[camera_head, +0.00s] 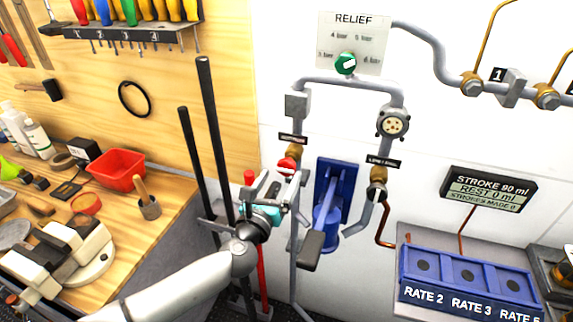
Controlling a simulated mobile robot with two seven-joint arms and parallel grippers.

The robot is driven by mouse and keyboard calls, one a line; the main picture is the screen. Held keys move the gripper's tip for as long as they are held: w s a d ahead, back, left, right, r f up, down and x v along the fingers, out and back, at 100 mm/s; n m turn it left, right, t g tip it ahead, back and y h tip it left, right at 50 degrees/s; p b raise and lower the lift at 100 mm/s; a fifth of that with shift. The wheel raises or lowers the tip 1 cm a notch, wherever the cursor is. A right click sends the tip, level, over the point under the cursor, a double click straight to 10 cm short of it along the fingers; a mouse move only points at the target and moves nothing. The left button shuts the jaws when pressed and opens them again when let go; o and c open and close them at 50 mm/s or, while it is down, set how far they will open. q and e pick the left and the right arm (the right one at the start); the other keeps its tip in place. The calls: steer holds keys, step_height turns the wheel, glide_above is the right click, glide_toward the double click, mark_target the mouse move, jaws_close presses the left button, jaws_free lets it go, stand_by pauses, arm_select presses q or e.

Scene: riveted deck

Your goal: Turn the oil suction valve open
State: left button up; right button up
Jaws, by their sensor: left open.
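My left gripper (284,181) reaches in from the bottom left. It is open, at a valve with a red part and a brass body (292,151) on the left pipe, under a small dark label (292,137) that I cannot read clearly. The gripper overlaps the lower part of this valve, and I cannot tell whether its fingers touch it. A second brass valve with a dark handle (377,189) sits on the right pipe under another small label (384,162). I cannot tell from the labels which is the oil suction valve. My right gripper is not in view.
A blue pump (328,205) with a dark-ended lever (312,250) stands just right of my gripper. Black upright bars (212,120) stand to its left. A relief panel with a green knob (345,63) is above. A cluttered workbench (150,235) is at left.

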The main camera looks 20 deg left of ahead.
mark_target(285, 170)
arm_select(q)
steer(key=shift+w+d, duration=0.15)
steer(key=shift+w, duration=2.7)
steer(key=shift+b, duration=0.3)
steer(key=c, duration=1.4)
